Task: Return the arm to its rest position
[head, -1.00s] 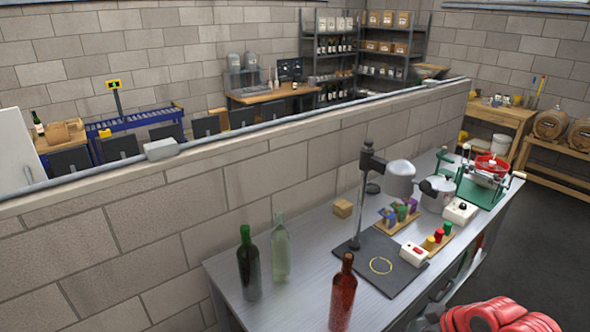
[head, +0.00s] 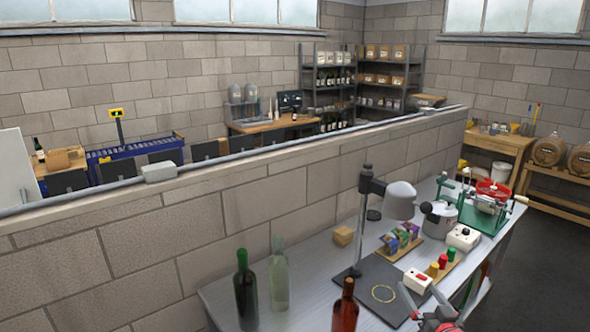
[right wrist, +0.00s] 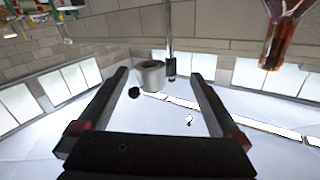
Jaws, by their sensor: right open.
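My right gripper (head: 436,308) shows at the bottom edge of the head view, in front of the bench's front edge. In the right wrist view its two dark fingers (right wrist: 160,76) are wide apart with nothing held between them. A grey cup-shaped head and a post show beyond the fingers there. My left gripper is not in the head view.
The grey bench (head: 318,291) carries a red-brown bottle (head: 344,308), a dark green bottle (head: 245,290), a clear bottle (head: 278,275), a stand with a grey head (head: 400,200), and a white switch box (head: 418,281) close to my gripper. A low block wall (head: 190,240) runs behind.

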